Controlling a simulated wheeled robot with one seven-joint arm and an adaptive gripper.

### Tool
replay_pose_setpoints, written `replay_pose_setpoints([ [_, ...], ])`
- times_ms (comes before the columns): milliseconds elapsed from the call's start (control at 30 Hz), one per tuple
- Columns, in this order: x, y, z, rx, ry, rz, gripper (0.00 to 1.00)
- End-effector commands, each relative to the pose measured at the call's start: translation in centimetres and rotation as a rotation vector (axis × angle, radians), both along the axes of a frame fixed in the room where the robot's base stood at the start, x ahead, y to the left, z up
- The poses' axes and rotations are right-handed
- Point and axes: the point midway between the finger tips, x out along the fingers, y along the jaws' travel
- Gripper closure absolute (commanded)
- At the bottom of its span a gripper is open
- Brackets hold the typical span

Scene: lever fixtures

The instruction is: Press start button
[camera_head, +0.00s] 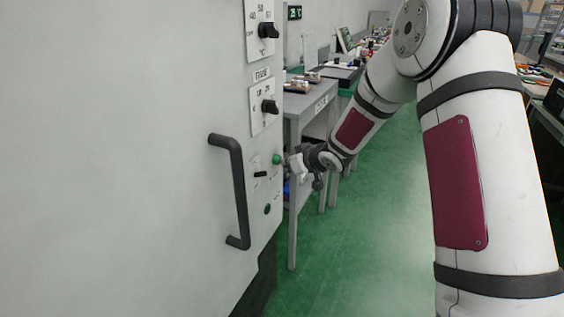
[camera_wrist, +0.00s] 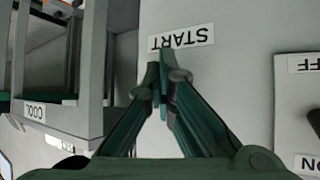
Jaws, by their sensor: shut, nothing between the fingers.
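A START label (camera_wrist: 181,38) shows upside down on the pale panel in the wrist view. My gripper (camera_wrist: 163,88) is shut and empty, with its fingertips just below that label in the picture. No button shows around the tips there; they may cover it. In the head view a round green button (camera_head: 276,159) sits on the machine's front panel near its right edge. My gripper (camera_head: 290,164) is right beside it, on its right. I cannot tell whether the tips touch the button. The label is too small to read in the head view.
A black switch (camera_wrist: 314,122) with OFF and ON labels is at the right in the wrist view. The machine panel also carries a black handle (camera_head: 240,190) and two black knobs (camera_head: 267,30) (camera_head: 270,106). A grey table (camera_head: 310,103) stands behind. Green floor to the right is clear.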

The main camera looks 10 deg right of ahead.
Motion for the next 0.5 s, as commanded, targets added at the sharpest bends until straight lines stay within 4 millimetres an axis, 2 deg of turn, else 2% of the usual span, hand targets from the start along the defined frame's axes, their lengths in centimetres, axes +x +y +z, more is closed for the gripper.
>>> replay_pose_setpoints([
  [233, -0.1, -0.1, 0.1, 0.001, -0.002, 0.001, 1.00],
  [500, -0.9, -1.2, 0.1, 0.000, -0.001, 0.001, 1.00],
])
